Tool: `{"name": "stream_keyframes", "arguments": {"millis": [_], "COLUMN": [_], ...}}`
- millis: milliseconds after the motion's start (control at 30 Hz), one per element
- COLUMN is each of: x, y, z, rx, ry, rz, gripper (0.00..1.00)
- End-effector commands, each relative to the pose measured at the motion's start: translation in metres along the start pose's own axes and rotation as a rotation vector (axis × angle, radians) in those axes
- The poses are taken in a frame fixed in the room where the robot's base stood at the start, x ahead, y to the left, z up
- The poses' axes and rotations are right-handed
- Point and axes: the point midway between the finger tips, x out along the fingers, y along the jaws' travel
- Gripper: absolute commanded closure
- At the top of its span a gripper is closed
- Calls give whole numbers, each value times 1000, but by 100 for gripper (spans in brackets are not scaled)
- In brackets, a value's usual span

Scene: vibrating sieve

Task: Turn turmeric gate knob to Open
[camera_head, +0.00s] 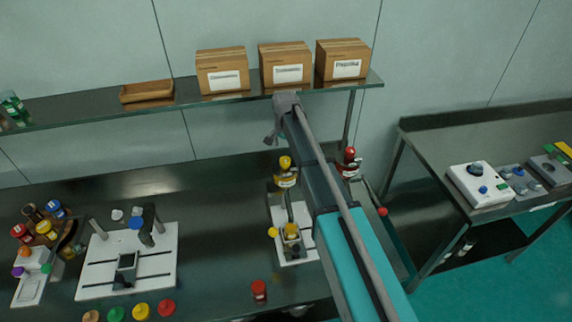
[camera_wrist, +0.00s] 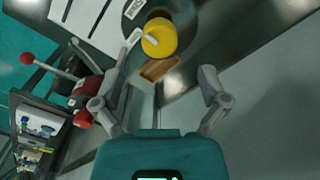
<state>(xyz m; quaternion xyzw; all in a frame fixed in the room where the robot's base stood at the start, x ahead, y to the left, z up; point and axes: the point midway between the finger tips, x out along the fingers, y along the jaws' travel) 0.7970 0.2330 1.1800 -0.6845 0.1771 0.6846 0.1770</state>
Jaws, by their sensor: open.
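The likely turmeric unit, with a yellow-capped jar (camera_head: 287,172) over a white base (camera_head: 297,250), stands on the dark counter left of my arm in the head view. A small yellow knob (camera_head: 272,232) is at the base's left edge, and a yellow block (camera_head: 291,231) sits on the base. The gate markings are too small to read. In the wrist view a round yellow cap (camera_wrist: 159,37) shows beyond the spread fingers. My gripper (camera_wrist: 175,65) is open and empty. In the head view it is beyond the jar, by the shelf edge (camera_head: 276,124).
A shelf (camera_head: 160,107) with cardboard boxes (camera_head: 222,70) runs behind my gripper. A red-capped jar (camera_head: 349,163) and a red-balled lever (camera_head: 382,211) are close to my arm's right. A second white base (camera_head: 97,284) stands left.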

Motion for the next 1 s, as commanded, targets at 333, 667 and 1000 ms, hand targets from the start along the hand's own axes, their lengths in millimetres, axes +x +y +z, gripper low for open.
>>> {"name": "stream_keyframes", "arguments": {"millis": [333,667,1000], "x": [31,53,61], "y": [0,0,0], "z": [0,0,0], "rx": [0,-1,-1], "ry": [0,0,0], "rz": [0,0,0], "gripper": [6,6,6]}}
